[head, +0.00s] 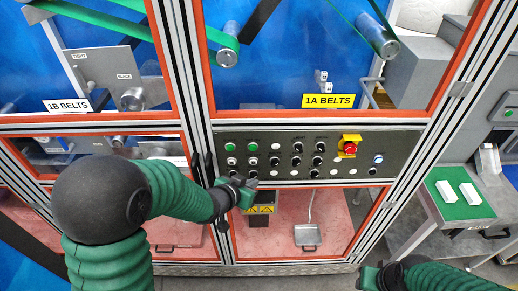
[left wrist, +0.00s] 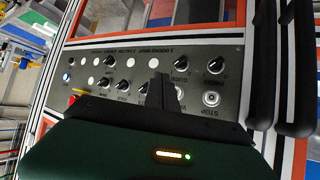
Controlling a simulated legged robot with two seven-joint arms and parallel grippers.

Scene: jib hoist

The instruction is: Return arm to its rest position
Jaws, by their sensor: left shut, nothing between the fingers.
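My left arm comes in from the left in green ribbed sleeves with a black elbow joint. My left gripper (head: 240,190) is shut and empty in front of the lower left part of the dark control panel (head: 400,150). In the left wrist view the gripper's dark fingers (left wrist: 162,88) stand out against the panel (left wrist: 215,75), among its knobs; whether they touch it I cannot tell. My right gripper (head: 372,274) shows at the bottom right, apart from the machine; its fingers are too small and dark to read.
The panel carries several knobs, buttons and a red emergency stop (head: 350,147) on yellow. Aluminium posts and orange-edged doors frame it. Black door handles (left wrist: 298,65) lie close to the left gripper. A side table (head: 440,217) with a green mat stands at right.

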